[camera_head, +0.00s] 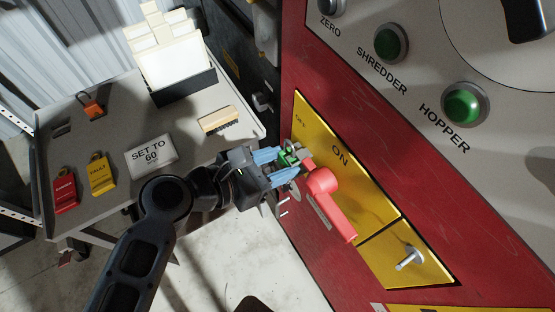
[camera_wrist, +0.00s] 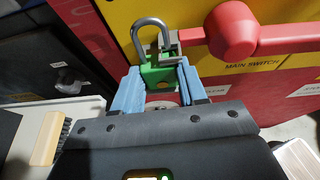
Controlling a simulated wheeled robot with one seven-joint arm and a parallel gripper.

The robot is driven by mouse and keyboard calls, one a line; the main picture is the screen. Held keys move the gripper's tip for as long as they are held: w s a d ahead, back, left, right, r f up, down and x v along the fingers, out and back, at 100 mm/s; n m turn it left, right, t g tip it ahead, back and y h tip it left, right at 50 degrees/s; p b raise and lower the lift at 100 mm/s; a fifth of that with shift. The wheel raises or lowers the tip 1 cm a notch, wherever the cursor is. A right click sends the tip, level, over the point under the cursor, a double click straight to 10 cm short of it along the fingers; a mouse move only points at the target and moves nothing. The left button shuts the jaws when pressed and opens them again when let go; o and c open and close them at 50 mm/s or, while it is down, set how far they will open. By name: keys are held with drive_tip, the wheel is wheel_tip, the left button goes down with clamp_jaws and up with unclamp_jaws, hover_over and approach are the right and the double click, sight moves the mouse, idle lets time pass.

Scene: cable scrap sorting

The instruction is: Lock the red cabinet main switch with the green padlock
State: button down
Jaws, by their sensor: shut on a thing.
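My gripper (camera_head: 280,167) is shut on the green padlock (camera_wrist: 158,74), its blue fingers on both sides of the body. The padlock also shows in the head view (camera_head: 287,158), partly hidden by the fingers. Its grey shackle (camera_wrist: 136,42) points up in the wrist view, right beside the metal tab (camera_wrist: 178,44) of the switch. I cannot tell whether the shackle passes through the tab or is closed. The red main switch handle (camera_head: 338,210) sits on the yellow plate (camera_head: 370,200), its arm pointing down-right in the head view, away from the padlock. It also shows in the wrist view (camera_wrist: 233,32).
A grey side table (camera_head: 115,205) at left holds an orange padlock (camera_head: 93,108), red and yellow tags, a "SETTO 60" sign (camera_head: 152,156), a brush (camera_head: 218,119) and a card holder (camera_head: 180,88). The red cabinet (camera_head: 330,85) fills the right, with a small metal knob (camera_head: 409,258) below the switch.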

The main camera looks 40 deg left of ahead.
drive_tip(key=shift+w+d+r, duration=0.1)
drive_tip(key=shift+w+r, duration=0.05)
drive_tip(key=c, duration=0.5)
unclamp_jaws()
drive_tip(key=shift+d, duration=0.1)
drive_tip(key=shift+c, duration=0.2)
